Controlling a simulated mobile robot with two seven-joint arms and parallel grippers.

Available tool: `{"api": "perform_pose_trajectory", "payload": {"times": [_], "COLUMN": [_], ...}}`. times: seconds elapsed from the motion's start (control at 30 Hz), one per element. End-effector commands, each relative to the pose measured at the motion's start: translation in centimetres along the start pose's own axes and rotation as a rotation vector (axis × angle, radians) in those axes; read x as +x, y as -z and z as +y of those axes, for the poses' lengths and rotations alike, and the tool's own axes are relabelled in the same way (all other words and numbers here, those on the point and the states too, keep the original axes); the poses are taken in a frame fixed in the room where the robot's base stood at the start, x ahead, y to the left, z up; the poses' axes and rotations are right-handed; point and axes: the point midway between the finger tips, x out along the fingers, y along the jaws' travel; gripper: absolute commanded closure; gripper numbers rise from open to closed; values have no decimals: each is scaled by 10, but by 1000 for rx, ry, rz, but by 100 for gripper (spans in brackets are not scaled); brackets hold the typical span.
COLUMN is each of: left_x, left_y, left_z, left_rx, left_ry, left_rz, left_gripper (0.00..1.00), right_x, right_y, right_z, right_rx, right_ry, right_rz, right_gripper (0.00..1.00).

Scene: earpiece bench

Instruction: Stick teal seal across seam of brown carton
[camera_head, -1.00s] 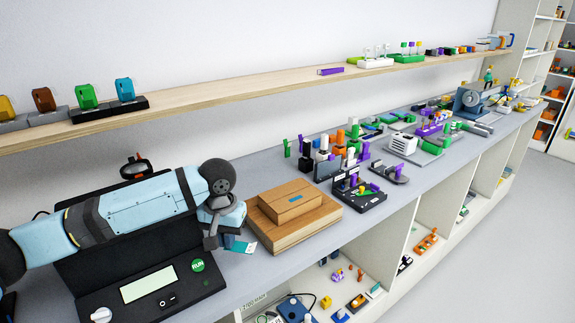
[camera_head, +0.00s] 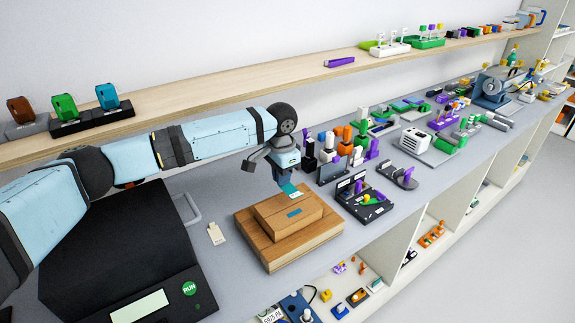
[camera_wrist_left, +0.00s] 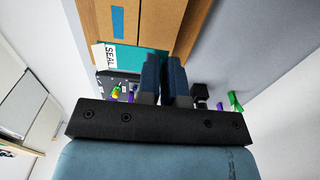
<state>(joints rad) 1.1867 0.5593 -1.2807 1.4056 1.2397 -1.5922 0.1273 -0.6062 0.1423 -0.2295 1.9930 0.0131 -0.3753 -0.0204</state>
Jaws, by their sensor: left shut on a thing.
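The brown carton (camera_head: 275,207) sits on a wider wooden block (camera_head: 275,250) on the bench. A short blue strip (camera_head: 294,213) lies on its top; the wrist view shows the carton (camera_wrist_left: 150,22) and the strip (camera_wrist_left: 117,20) too. My left gripper (camera_head: 287,182) is above the carton's back edge, its fingers pointing down. It is shut on the teal seal (camera_head: 290,191), which has a white end. In the left wrist view the seal (camera_wrist_left: 128,60) reads "SEAL" and sticks out beside the fingers (camera_wrist_left: 164,75). I cannot tell whether it touches the carton. My right gripper is not in view.
A black machine (camera_head: 115,240) with a RUN button stands at left. A small pale tag (camera_head: 215,234) lies between it and the block. Black stands with coloured parts (camera_head: 366,202) are right of the carton. A long wooden shelf (camera_head: 240,90) runs behind.

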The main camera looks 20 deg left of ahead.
Motion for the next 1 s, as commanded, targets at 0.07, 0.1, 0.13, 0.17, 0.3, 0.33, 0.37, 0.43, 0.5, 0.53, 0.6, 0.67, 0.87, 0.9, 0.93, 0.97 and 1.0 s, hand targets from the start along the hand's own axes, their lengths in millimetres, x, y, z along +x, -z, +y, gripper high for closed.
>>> {"api": "perform_pose_trajectory", "payload": {"times": [0.07,0.1,0.13,0.17,0.3,0.33,0.37,0.43,0.5,0.53,0.6,0.67,0.87,0.9,0.93,0.97,1.0], "left_x": [1,1,1,1,0,0,-1,-2,-3,-3,3,9,25,28,30,33,36], "left_y": [0,0,0,0,0,0,0,0,0,-1,-1,-1,-1,-1,-1,-1,-1], "left_z": [0,0,0,0,0,0,0,0,0,0,0,0,0,0,0,0,0], "left_rx": [0,0,0,-1,-2,-2,-2,-2,-2,-2,-2,-3,-3,-4,-4,-4,-3], "left_ry": [0,0,0,0,0,0,0,0,0,-1,-2,-1,-1,-1,0,0,0], "left_rz": [0,0,0,0,0,0,0,0,0,-1,-2,-2,-1,-1,-1,-1,-2], "left_gripper": [100,100,100,100,100,100,100,100,100,100,100,100,100,100,100,100,100], "right_x": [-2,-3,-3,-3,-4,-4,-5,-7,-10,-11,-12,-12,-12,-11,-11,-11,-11], "right_y": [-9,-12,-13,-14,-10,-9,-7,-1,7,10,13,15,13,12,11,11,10], "right_z": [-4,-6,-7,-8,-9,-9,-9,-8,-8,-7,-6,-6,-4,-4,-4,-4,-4], "right_rx": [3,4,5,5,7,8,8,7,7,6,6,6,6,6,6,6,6], "right_ry": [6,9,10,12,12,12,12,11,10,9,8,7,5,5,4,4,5], "right_rz": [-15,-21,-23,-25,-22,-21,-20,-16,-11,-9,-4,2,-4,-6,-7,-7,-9], "right_gripper": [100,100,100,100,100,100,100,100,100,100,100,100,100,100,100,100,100]}}
